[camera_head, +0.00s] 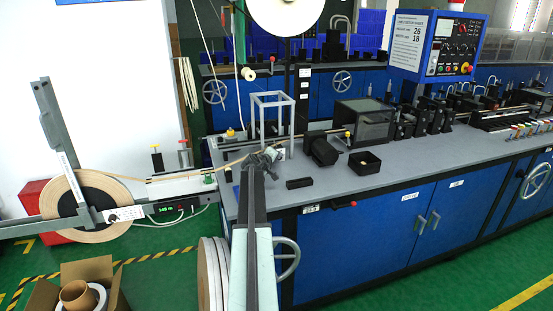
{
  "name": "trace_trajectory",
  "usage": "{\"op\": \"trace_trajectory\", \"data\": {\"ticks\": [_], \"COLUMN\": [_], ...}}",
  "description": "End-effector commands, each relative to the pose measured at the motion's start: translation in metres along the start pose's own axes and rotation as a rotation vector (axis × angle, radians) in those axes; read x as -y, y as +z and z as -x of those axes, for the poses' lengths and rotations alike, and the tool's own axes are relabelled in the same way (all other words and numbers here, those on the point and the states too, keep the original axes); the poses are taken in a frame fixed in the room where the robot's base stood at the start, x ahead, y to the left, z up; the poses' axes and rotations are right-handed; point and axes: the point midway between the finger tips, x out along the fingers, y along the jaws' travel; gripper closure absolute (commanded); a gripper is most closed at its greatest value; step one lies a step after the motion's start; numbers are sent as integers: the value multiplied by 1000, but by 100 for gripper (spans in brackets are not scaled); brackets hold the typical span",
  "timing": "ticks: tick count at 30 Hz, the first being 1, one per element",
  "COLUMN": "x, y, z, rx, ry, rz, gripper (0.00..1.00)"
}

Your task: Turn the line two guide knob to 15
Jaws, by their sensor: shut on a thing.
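My gripper (268,157) is at the end of my arm, over the left end of the grey machine bench (420,160). It is shut on a small pale thing (279,152) beside the tape path, which looks like the line two guide knob. The jaws hide much of it, and no scale or number on it can be read. A tan tape (232,163) runs from the big reel (88,206) at the left to this spot. A yellow-topped knob (230,133) stands apart on the bench, farther back and left.
A grey open frame (272,115) rises just behind my gripper. A sign (409,42) shows 26 and 18. A cardboard box (92,283) is on the floor.

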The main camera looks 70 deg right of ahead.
Motion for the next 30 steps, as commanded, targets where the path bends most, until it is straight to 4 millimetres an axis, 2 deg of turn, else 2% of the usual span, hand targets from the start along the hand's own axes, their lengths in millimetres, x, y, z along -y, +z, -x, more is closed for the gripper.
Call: {"op": "trace_trajectory", "data": {"ticks": [1, 10, 30], "x": [-6, -14, -18], "y": [-1, -2, 4], "z": [0, 0, -8], "rx": [1, 4, 10], "ry": [-15, -181, -599], "rz": [-16, -176, -571], "gripper": [100, 100, 100]}}
